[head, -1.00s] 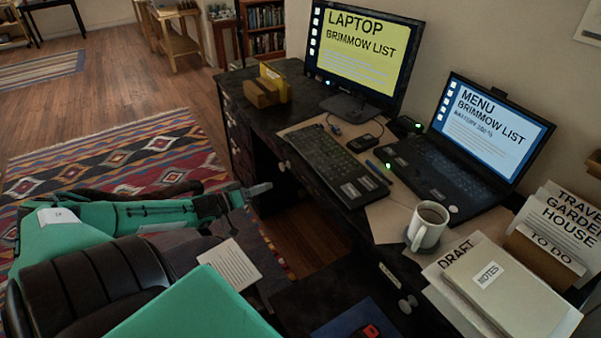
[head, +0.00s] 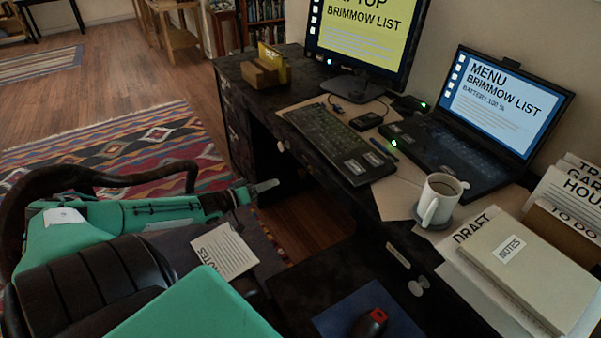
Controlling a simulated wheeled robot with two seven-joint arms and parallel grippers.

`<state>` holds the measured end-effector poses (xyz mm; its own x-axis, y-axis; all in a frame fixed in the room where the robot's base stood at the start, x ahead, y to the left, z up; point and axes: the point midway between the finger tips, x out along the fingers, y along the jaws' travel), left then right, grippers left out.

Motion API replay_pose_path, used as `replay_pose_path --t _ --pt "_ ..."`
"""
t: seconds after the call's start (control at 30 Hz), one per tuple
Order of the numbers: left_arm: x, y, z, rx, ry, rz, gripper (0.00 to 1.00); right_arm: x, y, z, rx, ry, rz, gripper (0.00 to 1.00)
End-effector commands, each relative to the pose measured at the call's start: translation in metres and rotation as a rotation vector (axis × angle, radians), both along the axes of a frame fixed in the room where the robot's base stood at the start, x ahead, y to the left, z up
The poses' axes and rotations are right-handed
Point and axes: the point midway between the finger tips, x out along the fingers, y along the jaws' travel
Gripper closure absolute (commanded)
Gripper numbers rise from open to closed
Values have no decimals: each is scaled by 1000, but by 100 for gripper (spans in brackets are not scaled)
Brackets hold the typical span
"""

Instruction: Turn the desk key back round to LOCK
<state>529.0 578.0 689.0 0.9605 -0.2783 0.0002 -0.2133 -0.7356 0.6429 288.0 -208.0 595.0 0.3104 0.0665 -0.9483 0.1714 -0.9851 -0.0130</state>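The dark desk (head: 350,195) runs diagonally through the head view. I cannot make out a key or the word LOCK on it. A small pale label plate (head: 398,255) sits on the desk's front edge above a round pale knob (head: 418,287). Another pale knob (head: 280,147) shows on the front farther left. My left gripper (head: 266,186) points right, in front of the desk's knee opening and apart from the desk. Its fingers are seen edge-on, so I cannot tell whether they are parted. My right gripper is not in view.
On the desk are a monitor (head: 365,35), keyboard (head: 335,140), laptop (head: 500,105), coffee mug (head: 436,205) and notes book (head: 530,265). A dark chair (head: 90,275) stands at lower left.

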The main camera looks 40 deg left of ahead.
Motion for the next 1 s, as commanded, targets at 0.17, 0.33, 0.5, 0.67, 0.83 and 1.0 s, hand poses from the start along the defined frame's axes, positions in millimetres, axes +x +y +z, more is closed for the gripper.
replay_pose_path --t 0.17,0.33,0.5,0.67,0.83,1.0 --pt "21 -6 -1 0 -4 0 71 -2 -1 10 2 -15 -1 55" --pt "40 -12 -1 -1 -2 1 71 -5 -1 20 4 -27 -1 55" --pt "58 -17 0 0 -2 1 71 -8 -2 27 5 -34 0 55" --pt "76 -22 0 -1 -3 1 71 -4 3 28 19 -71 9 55" --pt "93 -27 0 -1 -3 0 71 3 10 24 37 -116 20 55" --pt "106 -31 0 0 -1 1 71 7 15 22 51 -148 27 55"
